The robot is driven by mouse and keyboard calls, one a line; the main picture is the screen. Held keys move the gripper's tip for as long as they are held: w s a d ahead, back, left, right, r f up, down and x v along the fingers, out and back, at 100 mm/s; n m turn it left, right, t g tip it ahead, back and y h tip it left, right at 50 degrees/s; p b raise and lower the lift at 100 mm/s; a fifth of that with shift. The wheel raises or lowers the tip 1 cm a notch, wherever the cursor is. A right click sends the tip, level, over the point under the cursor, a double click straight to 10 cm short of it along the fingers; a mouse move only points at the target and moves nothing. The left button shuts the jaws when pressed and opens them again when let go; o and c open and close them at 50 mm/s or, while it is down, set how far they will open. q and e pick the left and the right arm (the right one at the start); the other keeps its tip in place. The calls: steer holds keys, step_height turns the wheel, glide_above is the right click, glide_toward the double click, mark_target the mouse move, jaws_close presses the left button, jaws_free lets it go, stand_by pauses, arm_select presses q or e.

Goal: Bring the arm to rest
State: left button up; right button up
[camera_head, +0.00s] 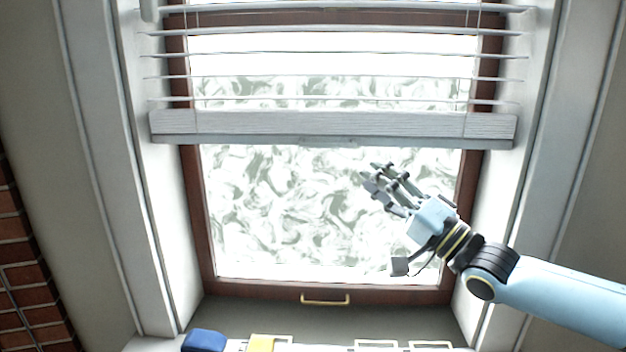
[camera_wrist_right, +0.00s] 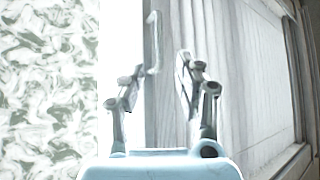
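My right gripper (camera_head: 381,177) is raised in front of the window, coming in from the right on a light blue arm. Its fingers point up and to the left, below the bottom rail of the blind. In the right wrist view my right gripper (camera_wrist_right: 158,75) has its two fingers apart, with nothing between them. My left gripper is not in the head view.
A white slatted blind (camera_head: 330,124) hangs over the upper part of a brown-framed window (camera_head: 460,180). A brass handle (camera_head: 325,299) is on the lower frame. Below are a blue object (camera_head: 203,340) and a yellow object (camera_head: 265,343). Bricks (camera_head: 35,290) stand at left.

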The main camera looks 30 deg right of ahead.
step_height(320, 180, down, 25)
steer(key=s+d+m+g+h+b, duration=0.2)
steer(key=m+g+h+b, duration=0.1)
steer(key=h+b, duration=0.3)
steer(key=s+a+f+n+g+b, duration=0.1)
steer(key=s+f+g+b, duration=0.3)
steer(key=f, duration=0.9)
steer(key=s+a+f+n+g+b, duration=0.1)
steer(key=s+f+g, duration=0.2)
steer(key=s+f, duration=0.65)
steer(key=s+a+f+n+g+b, duration=0.1)
steer(key=s+a+f+n+g, duration=0.1)
steer(key=s+f, duration=0.55)
steer(key=s+a+f+n+g+b, duration=0.1)
steer(key=s+a+f+n+g, duration=0.2)
steer(key=f, duration=0.7)
steer(key=s+a+f+n+g, duration=0.1)
steer(key=s+f+n+g, duration=0.2)
steer(key=s, duration=0.6)
steer(key=s+a+f+n+g, duration=0.2)
steer(key=s+f+n+g, duration=0.1)
steer(key=s, duration=0.7)
steer(key=shift+f+n, duration=0.3)
steer(key=shift+f, duration=0.5)
